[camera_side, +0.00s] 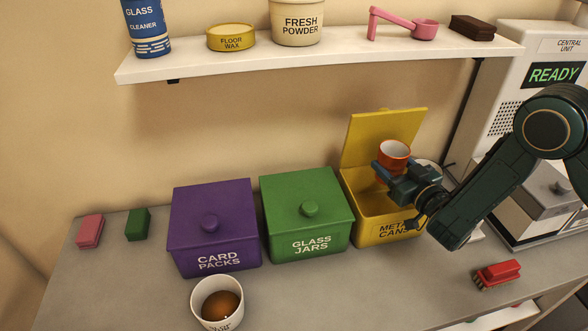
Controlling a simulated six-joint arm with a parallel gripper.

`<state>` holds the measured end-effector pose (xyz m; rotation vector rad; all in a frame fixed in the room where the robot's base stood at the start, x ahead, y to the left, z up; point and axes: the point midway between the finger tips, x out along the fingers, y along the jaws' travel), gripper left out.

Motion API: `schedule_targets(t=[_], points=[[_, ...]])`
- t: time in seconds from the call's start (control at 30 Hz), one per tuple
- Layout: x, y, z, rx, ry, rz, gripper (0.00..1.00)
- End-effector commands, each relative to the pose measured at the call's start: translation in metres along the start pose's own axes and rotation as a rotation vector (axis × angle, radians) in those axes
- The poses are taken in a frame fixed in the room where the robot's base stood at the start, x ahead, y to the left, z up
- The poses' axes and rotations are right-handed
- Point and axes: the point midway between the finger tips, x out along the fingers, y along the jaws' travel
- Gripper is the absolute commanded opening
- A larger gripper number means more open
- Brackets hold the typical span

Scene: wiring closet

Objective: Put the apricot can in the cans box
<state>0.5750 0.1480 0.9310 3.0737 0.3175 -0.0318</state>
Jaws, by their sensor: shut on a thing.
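An orange-red can (394,160) with a pale top, which I take to be the apricot can, is held upright in my gripper (385,171). No label on it can be read from here. My gripper is shut on it and partly hides its lower part. The yellow box marked METAL CANS (366,233) stands on the counter with its lid (362,142) raised at the back. The can is over the box opening, in front of the raised lid in this view. My gripper and arm hide part of the box's inside and right side.
Shut green GLASS JARS (275,225) and purple CARD PACKS (188,246) boxes stand left of the yellow box. A white cup (206,319) with a brown thing in it stands in front. A red brush (497,273) lies at right. A white shelf (300,60) runs above.

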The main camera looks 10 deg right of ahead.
Motion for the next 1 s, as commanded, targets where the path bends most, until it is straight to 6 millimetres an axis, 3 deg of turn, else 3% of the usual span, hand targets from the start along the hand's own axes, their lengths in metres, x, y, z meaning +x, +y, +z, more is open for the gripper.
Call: schedule_targets(t=[1.0], points=[[-0.001,0.002,-0.044,0.001,0.003,0.000,0.26]])
